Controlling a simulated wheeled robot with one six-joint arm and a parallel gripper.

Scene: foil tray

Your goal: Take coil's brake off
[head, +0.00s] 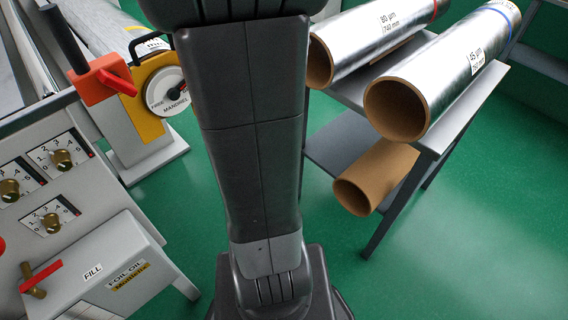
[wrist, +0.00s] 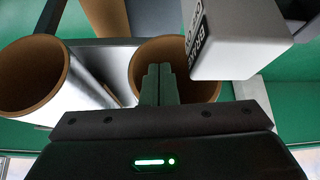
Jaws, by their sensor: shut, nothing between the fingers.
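A pale grey box (wrist: 226,42) with a black and white label hangs into the upper right of the wrist view. Behind the fingers is the open brown core of a foil roll (wrist: 148,58). In the head view my arm hides the gripper. A roll on the machine (head: 100,25) shows at the upper left.
Two labelled foil rolls (head: 405,105) (head: 345,45) lie on a grey rack (head: 435,140), with a bare cardboard tube (head: 378,175) below. At left are a MANDREL dial (head: 166,92), a red lever block (head: 100,80), knobs (head: 62,160) and a foil oil tank (head: 120,245). Green floor is clear at right.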

